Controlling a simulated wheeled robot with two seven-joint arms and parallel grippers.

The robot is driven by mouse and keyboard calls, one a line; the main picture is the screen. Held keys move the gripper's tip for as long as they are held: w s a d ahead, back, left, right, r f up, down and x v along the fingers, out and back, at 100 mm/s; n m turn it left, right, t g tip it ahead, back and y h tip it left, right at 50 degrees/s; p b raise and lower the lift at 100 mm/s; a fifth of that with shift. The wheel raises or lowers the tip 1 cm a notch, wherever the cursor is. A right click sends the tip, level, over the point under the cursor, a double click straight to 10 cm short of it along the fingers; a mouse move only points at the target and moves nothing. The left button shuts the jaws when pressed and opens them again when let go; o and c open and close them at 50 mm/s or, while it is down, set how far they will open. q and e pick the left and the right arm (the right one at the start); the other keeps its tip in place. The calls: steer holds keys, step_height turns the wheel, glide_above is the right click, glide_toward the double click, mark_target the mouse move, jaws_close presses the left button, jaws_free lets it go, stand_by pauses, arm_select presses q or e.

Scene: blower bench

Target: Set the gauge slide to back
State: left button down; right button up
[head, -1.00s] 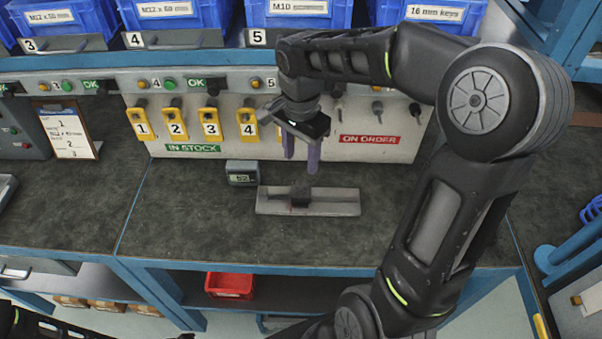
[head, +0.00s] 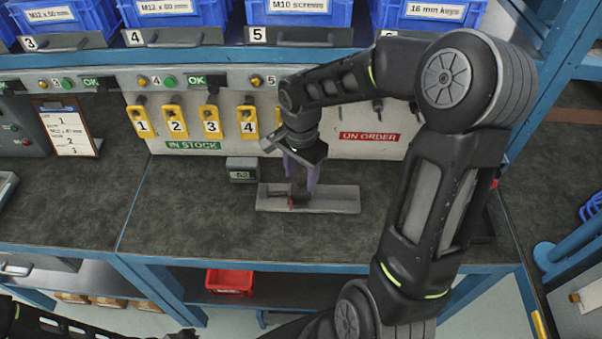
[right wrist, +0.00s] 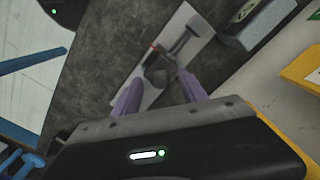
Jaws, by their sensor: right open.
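The gauge is a flat grey plate (head: 338,199) lying on the dark bench top. A small dark slide block (head: 298,200) with a red mark sits left of the plate's middle. In the right wrist view the plate (right wrist: 187,22) runs diagonally, with the slide (right wrist: 158,68) near its lower part. My right gripper (head: 300,180) is open, its purple fingers pointing down at the slide. In the right wrist view the gripper (right wrist: 159,79) has its fingertips on either side of the slide; contact cannot be told. My left gripper is not visible; only part of my left arm shows at the bottom left.
A small grey readout box (head: 241,170) stands just behind the plate's left end. Behind it, a panel holds yellow numbered tags (head: 211,121) and an ON ORDER label (head: 369,137). The bench left of the plate is clear. A red bin (head: 229,282) sits below.

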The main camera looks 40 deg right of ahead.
jaws_close()
stand_by(0.3)
stand_by(1.0)
